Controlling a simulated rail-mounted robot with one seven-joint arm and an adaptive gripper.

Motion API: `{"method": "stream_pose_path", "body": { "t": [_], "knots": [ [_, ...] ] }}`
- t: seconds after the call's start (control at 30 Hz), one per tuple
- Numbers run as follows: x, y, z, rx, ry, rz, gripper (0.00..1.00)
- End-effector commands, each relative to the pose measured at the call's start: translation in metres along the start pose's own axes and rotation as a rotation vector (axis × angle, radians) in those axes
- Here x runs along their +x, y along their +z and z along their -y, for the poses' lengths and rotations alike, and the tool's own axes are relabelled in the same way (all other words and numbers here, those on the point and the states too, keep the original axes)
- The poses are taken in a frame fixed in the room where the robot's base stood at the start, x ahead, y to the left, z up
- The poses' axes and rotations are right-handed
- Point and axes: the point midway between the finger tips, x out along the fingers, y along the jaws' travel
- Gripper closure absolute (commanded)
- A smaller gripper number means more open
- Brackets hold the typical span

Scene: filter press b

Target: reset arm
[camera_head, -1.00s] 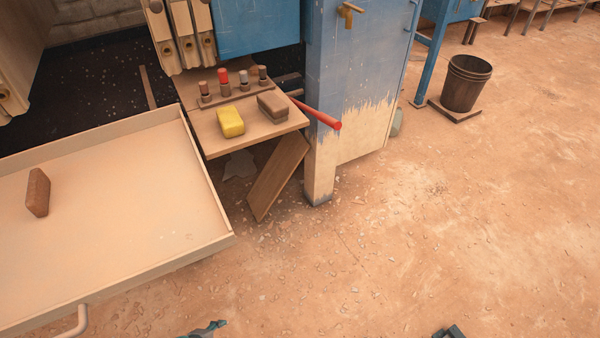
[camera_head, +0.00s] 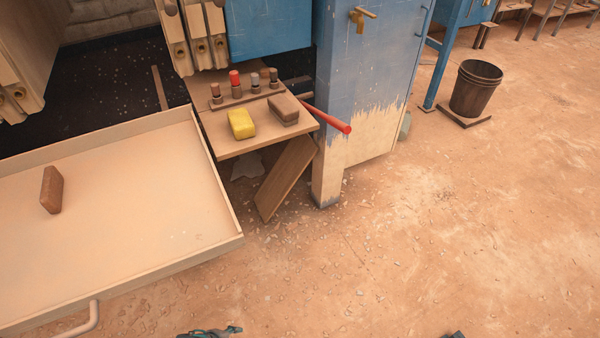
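At the bottom edge a small dark and teal part (camera_head: 212,331) pokes into view; it looks like a part of my arm or gripper, most of it cut off below the frame. A smaller dark part (camera_head: 455,335) shows at the bottom edge further right. I cannot make out two fingertips or whether anything is held. Both parts are over bare floor, apart from the tray and the shelf in the picture.
A pale tray (camera_head: 150,262) with a brown block (camera_head: 52,190) fills the left. A wooden shelf (camera_head: 228,147) holds a yellow block (camera_head: 241,124), a brown block (camera_head: 284,109) and several knobs. A red handle (camera_head: 328,118) juts out. A bucket (camera_head: 475,88) stands far right; the floor between is clear.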

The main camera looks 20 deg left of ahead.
Motion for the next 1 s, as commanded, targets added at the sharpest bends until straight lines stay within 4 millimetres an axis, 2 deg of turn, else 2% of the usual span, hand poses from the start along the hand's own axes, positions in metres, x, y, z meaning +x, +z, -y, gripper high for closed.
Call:
{"method": "stream_pose_path", "body": {
  "t": [0.27,0.37,0.57,0.8,1.0],
  "knots": [
    [0.003,0.019,0.014,0.010,-0.063,0.053,0.59],
    [0.013,0.043,0.021,0.032,-0.120,0.110,0.59],
    [0.043,0.090,0.010,0.135,-0.228,0.224,0.59],
    [0.081,0.161,-0.002,0.306,-0.384,0.373,0.59],
    [0.103,0.217,-0.004,0.457,-0.514,0.479,0.59]
  ]
}}
